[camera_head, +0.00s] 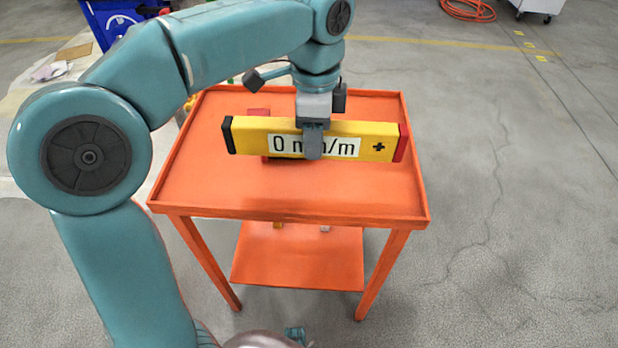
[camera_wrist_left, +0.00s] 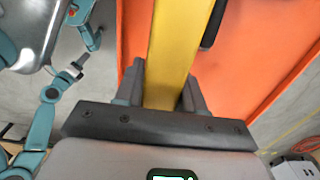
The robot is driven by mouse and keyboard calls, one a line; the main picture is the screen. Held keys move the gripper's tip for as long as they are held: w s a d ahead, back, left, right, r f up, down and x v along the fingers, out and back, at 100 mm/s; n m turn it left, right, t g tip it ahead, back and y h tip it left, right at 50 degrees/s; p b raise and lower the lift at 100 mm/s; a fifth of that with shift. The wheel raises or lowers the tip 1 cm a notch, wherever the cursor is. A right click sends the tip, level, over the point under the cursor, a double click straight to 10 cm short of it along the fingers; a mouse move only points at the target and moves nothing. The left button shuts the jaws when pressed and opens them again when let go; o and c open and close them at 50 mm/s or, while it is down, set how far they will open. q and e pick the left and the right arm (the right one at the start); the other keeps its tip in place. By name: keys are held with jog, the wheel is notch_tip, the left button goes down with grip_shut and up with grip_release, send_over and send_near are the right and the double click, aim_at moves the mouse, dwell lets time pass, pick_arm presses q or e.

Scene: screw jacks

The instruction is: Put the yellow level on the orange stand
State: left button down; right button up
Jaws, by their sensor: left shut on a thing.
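The yellow level (camera_head: 250,138) is a long bar with a black left end, a red right end and a white panel reading "0 mm/m". My left gripper (camera_head: 313,150) is shut on it near its middle. The level is over the top of the orange stand (camera_head: 300,200), running across it. I cannot tell whether it touches the top. In the left wrist view the level (camera_wrist_left: 168,50) runs between the two fingers, with the orange top (camera_wrist_left: 245,60) beneath.
The stand has a raised rim and a lower shelf (camera_head: 300,265) with small items. A blue item stands at the back left (camera_head: 120,20). Bare floor lies right of the stand; an orange hose (camera_head: 468,10) is far back.

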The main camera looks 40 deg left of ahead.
pick_arm(q)
notch_tip(320, 180, down, 10)
jog(key=b, duration=0.3)
jog(key=shift+r, duration=0.2)
jog(key=shift+f, duration=0.15)
jog(key=c, duration=0.7)
grip_release()
notch_tip(320, 180, up, 12)
jog(key=p, duration=0.4)
jog(key=shift+p, duration=0.35)
